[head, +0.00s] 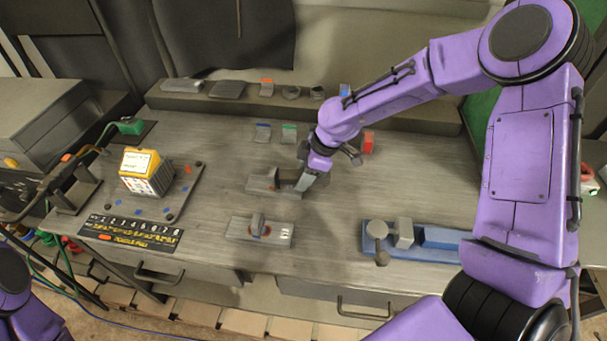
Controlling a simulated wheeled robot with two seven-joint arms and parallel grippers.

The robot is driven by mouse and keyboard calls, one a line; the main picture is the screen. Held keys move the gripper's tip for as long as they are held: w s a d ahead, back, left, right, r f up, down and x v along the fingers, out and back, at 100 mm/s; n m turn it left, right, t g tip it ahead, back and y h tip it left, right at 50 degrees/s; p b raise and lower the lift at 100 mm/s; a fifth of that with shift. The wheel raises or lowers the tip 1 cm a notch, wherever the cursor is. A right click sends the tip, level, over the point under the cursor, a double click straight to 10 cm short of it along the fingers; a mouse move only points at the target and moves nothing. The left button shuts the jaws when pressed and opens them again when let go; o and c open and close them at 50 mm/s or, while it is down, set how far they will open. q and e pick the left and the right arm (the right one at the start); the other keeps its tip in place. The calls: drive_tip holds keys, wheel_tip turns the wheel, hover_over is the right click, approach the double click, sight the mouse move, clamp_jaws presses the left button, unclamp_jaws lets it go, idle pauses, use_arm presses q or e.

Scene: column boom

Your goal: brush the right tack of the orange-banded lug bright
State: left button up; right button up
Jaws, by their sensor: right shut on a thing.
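My right gripper (308,180) reaches down over the middle of the workbench and is shut on a small grey tool, mostly hidden by the jaws; I cannot tell its exact shape. Just left of it, a grey plate (258,184) carries an upright lug with a small reddish mark. Nearer, a second grey plate (275,235) carries an upright lug (257,224) with orange-red and blue marks at its foot. I cannot tell for certain which lug is the orange-banded one, nor whether the tool touches a tack. My left gripper is out of view.
A blue tray (440,252) with grey blocks lies at right. Small parts line the back ledge (228,89). Bench between the near plate and tray is clear.

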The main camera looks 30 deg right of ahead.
drive_tip(key=shift+f, duration=0.3)
idle(0.4)
drive_tip(key=shift+w+d, duration=0.35)
drive_tip(key=shift+w, duration=0.15)
drive_tip(key=shift+s+a+f+p, duration=0.1)
drive_tip(key=shift+s+a+p, duration=0.15)
drive_tip(key=shift+s+a, duration=0.25)
drive_tip(key=shift+s+a+p, duration=0.2)
drive_tip(key=shift+s+a, duration=0.05)
drive_tip(key=shift+s, duration=0.3)
drive_tip(key=shift+w+d, duration=0.8)
drive_tip(key=shift+w, duration=0.25)
drive_tip(key=shift+s+a+r+p, duration=0.2)
drive_tip(key=shift+s+a+p, duration=0.55)
drive_tip(key=shift+s, duration=0.2)
drive_tip(key=shift+w+d+f, duration=0.1)
drive_tip(key=shift+w+d, duration=0.6)
drive_tip(key=shift+w, duration=0.3)
drive_tip(key=shift+s+a+f, duration=0.1)
drive_tip(key=shift+s+a, duration=0.3)
drive_tip(key=shift+s, duration=0.2)
